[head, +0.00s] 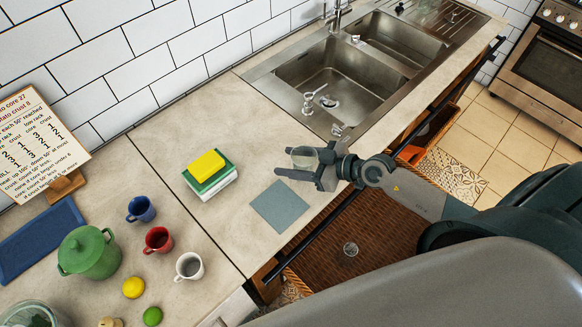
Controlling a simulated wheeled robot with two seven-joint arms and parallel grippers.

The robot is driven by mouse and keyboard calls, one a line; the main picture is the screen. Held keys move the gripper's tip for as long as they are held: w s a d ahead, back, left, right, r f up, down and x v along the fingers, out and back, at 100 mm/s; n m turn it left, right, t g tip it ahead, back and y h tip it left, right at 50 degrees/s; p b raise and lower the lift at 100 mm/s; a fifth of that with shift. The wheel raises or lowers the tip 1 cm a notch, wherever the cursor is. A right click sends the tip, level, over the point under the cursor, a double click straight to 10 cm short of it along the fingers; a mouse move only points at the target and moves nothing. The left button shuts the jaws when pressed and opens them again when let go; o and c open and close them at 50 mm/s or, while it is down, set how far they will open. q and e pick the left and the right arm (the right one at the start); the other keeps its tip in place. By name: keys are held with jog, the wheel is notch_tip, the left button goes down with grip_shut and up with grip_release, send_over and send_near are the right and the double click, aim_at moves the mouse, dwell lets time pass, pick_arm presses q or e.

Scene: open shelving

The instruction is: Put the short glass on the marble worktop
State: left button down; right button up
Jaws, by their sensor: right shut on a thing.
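My right gripper (308,170) reaches in from the right and is shut on a short clear glass (303,155). The glass shows between its fingers, partly covered by them. The gripper is over the front part of the pale stone worktop (240,228), between the sink and a grey-blue square (280,206). I cannot tell whether the glass touches the worktop or is held above it. My left gripper is not in view.
A sink (335,75) lies behind, with small clear items at its front edge. A sponge stack (208,172), several mugs, a green pot (90,252) and fruit stand left. Another clear glass (351,249) is low over a woven surface. A dark rail (318,228) runs along the front.

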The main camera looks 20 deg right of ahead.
jog(key=shift+f+b, duration=0.6)
jog(key=shift+f, duration=1.4)
jog(key=shift+f, duration=0.1)
jog(key=o, duration=1.2)
jog(key=shift+c, duration=0.2)
jog(key=b+v, duration=0.1)
jog(key=v, duration=0.9)
jog(key=shift+s+d+b, duration=0.15)
jog(key=shift+s+b, duration=0.05)
jog(key=shift+b, duration=0.15)
jog(key=shift+s+d+r, duration=0.45)
jog(key=shift+s+r, duration=0.05)
jog(key=shift+r, duration=0.1)
